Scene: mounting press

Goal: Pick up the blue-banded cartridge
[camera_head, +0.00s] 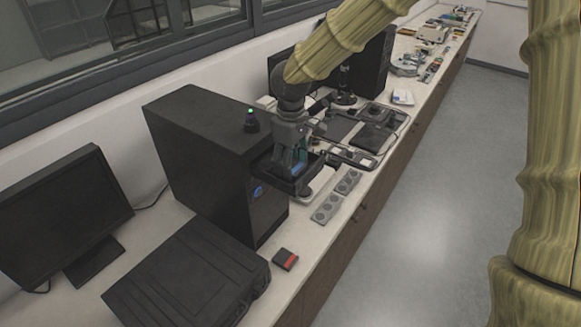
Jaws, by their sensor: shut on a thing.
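My gripper (297,164) is above the bench, beside the right face of the black box-shaped machine. It points down and is shut on a small piece with a blue patch, which I take to be the blue-banded cartridge (298,169). The fingers hide most of this piece. It is over or in a small black open-topped tray (285,182), and I cannot tell whether it touches the tray. A dark cartridge with a red band (285,259) lies apart on the bench, nearer the front.
The black machine (205,150) stands left of my gripper, with a black case (190,275) in front of it. Grey plates with round marks (327,208) lie right of the tray. A monitor (65,215) stands at left. The bench is bare around the red-banded cartridge.

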